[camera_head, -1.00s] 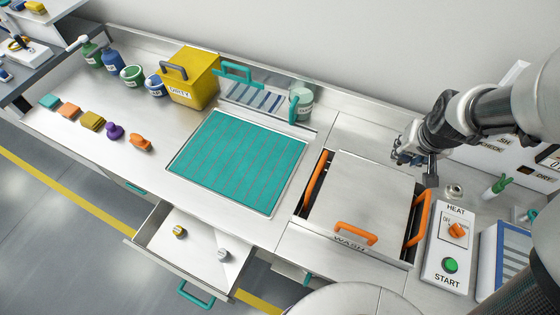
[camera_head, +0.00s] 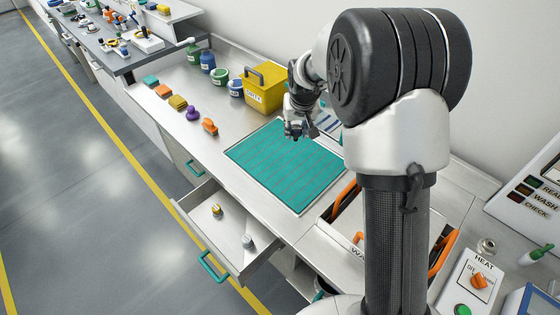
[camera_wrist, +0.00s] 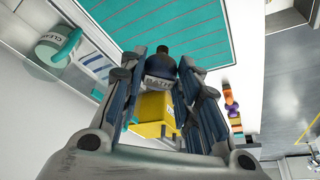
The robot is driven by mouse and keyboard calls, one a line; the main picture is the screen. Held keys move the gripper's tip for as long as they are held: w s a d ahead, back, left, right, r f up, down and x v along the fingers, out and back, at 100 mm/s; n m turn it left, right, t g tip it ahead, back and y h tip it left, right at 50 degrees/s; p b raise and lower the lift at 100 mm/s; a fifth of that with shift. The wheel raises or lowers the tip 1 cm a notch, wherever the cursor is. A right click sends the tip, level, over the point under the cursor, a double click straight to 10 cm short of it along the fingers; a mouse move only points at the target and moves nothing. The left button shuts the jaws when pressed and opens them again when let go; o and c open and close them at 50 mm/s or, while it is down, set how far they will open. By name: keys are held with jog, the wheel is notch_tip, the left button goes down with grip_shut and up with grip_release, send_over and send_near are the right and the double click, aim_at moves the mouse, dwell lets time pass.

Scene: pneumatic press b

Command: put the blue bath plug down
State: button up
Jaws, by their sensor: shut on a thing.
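The blue bath plug (camera_wrist: 160,68) shows in the wrist view as a dark rounded body with a black knob and a label reading "BATH". My gripper (camera_wrist: 162,85) is shut on it, one finger on each side. In the head view my gripper (camera_head: 297,132) hangs over the far part of the teal ribbed mat (camera_head: 285,165). The plug cannot be made out there among the dark fingers. I cannot tell how high it is above the mat.
A yellow bin (camera_head: 266,92) stands just left of my gripper. Blue and green containers (camera_head: 220,76) and several small coloured pieces (camera_head: 178,103) lie farther left. An open drawer (camera_head: 225,235) juts out at the front. The mat looks bare toward the front.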

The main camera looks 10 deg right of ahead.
send_over(293, 173)
jog(key=f, duration=0.1)
jog(key=shift+w+f+b, duration=0.1)
jog(key=shift+f+b, duration=2.75)
jog(key=shift+f, duration=6.85)
jog(key=shift+f, duration=0.25)
jog(key=o, duration=0.8)
jog(key=shift+r, duration=0.1)
